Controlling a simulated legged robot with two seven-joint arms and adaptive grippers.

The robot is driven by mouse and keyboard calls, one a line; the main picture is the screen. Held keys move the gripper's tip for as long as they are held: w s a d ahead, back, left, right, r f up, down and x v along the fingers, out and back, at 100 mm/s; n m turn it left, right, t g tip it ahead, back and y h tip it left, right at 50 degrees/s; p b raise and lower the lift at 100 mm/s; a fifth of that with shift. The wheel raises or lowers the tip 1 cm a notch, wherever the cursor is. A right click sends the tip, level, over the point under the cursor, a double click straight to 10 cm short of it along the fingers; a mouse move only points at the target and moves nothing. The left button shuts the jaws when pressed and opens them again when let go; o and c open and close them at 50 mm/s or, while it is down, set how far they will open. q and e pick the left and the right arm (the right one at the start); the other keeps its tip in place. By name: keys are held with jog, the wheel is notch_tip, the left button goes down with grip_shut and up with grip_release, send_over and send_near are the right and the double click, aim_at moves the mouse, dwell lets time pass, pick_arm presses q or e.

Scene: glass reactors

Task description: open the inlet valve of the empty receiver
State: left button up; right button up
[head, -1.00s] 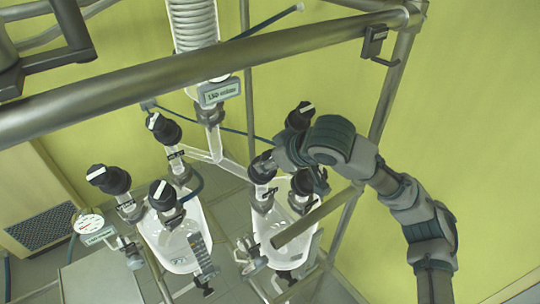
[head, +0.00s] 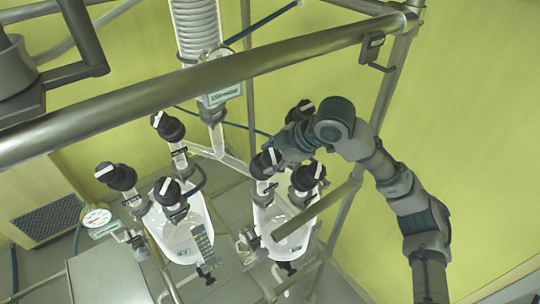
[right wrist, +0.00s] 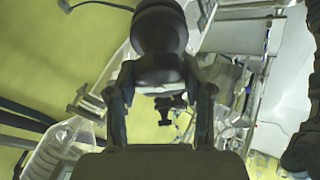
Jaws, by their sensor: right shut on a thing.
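Two glass receivers hang side by side, the left one (head: 170,238) and the right one (head: 266,221). I cannot tell their fill levels.
A thick metal rail (head: 180,95) crosses in front of the glassware. The left receiver has black knobs too, one at its far left (head: 117,177). A gauge (head: 96,217) stands at left, a coil condenser (head: 197,30) above. A slanted bar (head: 315,208) passes before the right receiver.

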jog(key=n, duration=0.3)
jog(key=n+g+h, duration=0.1)
jog(key=n, duration=0.3)
jog(key=shift+g, duration=0.3)
jog(key=n, duration=0.4)
jog(key=shift+r+h, duration=0.15)
jog(key=shift+h, duration=0.25)
jog(key=n+h, duration=0.1)
jog(key=n, duration=0.2)
jog(key=shift+d+r+g, duration=0.1)
jog(key=shift+g, duration=0.2)
jog(key=n, duration=0.3)
jog(key=shift+w+n+h, duration=0.1)
jog(key=shift+n+h, duration=0.3)
jog(key=n+h, duration=0.1)
jog(key=n, duration=0.5)
jog(key=n+t+h, duration=0.1)
jog(key=n, duration=0.2)
jog(key=shift+n+t, duration=0.3)
